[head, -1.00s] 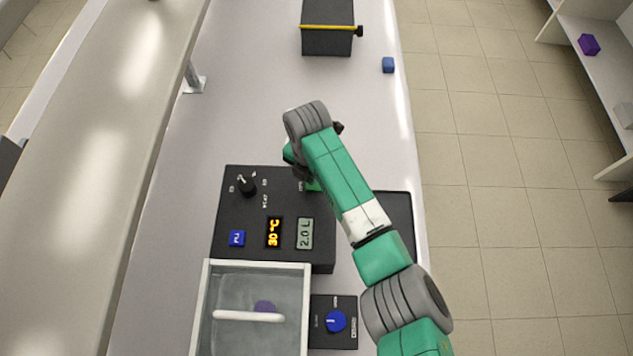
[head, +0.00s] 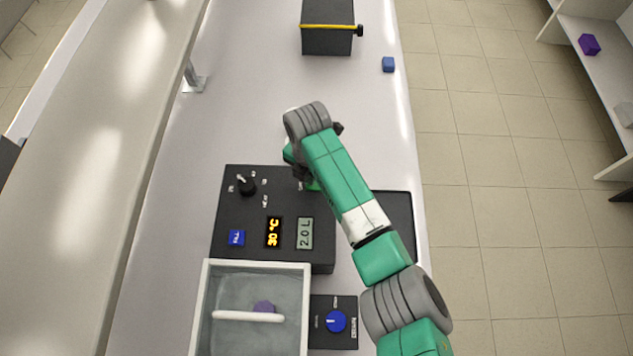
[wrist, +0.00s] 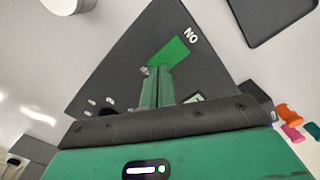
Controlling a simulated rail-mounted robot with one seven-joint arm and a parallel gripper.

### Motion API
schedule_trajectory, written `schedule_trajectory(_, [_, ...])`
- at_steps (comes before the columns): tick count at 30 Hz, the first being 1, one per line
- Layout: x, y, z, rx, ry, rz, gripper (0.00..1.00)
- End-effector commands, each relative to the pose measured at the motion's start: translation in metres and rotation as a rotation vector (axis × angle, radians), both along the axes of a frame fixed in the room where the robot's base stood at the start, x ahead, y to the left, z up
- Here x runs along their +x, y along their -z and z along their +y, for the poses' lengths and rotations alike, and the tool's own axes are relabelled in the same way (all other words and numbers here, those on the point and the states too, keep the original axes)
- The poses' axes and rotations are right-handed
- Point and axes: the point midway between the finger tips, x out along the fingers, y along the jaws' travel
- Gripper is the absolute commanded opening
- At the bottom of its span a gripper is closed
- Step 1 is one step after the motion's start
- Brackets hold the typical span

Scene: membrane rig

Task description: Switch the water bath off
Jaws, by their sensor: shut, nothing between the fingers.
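The water bath is a black control box (head: 285,205) behind a white-walled tank (head: 205,300) of water. The box shows an orange 30 °C display (head: 273,232) and a 2.0 L display (head: 305,233). In the wrist view a green switch (wrist: 170,53) marked ON lies on the black panel (wrist: 125,65); in the head view my arm mostly hides that corner. My gripper (wrist: 157,74) is shut and empty, its tips pointing at the panel right beside the switch's near edge. I cannot tell whether they touch it.
The box also carries a black knob (head: 247,185) and a blue button (head: 237,238). A blue dial (head: 335,321) sits right of the tank. The bench between is clear.

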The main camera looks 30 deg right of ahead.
Motion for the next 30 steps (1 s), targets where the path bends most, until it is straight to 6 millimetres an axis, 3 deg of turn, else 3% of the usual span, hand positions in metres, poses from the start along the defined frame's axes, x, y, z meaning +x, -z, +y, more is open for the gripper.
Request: schedule_trajectory(30, [0.0, 0.01, 0.0, 0.0, 0.0, 0.0, 0.0])
